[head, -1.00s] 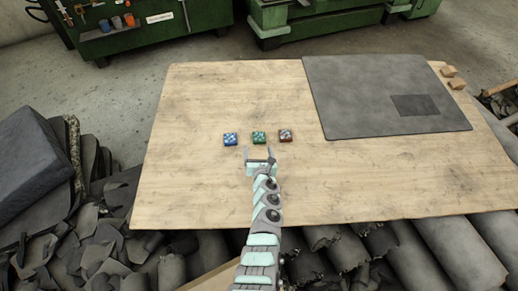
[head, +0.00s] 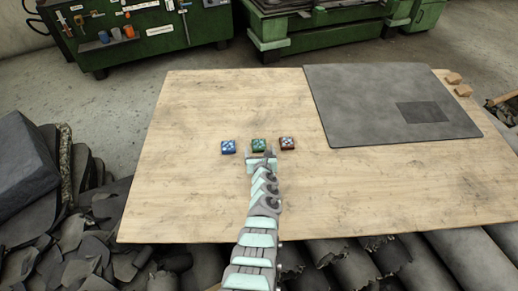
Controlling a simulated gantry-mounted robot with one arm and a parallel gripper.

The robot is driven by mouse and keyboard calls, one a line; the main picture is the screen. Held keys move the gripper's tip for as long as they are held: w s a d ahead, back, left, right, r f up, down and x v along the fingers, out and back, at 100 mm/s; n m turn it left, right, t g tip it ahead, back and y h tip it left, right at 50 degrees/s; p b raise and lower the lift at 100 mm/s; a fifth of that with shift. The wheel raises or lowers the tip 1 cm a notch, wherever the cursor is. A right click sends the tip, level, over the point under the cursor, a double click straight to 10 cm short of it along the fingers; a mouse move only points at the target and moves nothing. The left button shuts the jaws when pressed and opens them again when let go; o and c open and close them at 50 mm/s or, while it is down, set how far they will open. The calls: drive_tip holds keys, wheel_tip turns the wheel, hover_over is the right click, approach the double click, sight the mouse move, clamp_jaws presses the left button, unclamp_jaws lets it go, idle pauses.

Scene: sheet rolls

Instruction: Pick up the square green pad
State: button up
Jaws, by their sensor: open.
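The square green pad (head: 259,144) lies on the wooden board (head: 190,195), in the middle of a row of three small pads. A blue pad (head: 228,147) is to its left and a brown-red pad (head: 287,143) to its right, each with a gap between. My gripper (head: 260,154) is open at the near edge of the green pad, in line with it. Its fingertips are small in this view, and I cannot tell whether they touch the pad or how high they are.
A grey mat (head: 360,110) with a darker rectangle (head: 421,112) covers the board's right rear. Two small wooden blocks (head: 458,84) sit at the far right corner. Dark sheet rolls (head: 455,262) and scraps (head: 95,240) lie around the board. The board's left part is bare.

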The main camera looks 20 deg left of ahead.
sight(259, 145)
drive_tip(key=b+x, duration=0.3)
drive_tip(key=shift+w+f+b, duration=0.1)
drive_tip(key=shift+f+b, duration=0.05)
drive_tip(key=shift+b, duration=0.2)
drive_tip(key=shift+w+a+b, duration=0.15)
drive_tip(key=shift+w+b, duration=0.2)
drive_tip(key=shift+b, duration=0.25)
drive_tip(key=shift+c, duration=0.2)
drive_tip(key=c, duration=1.5)
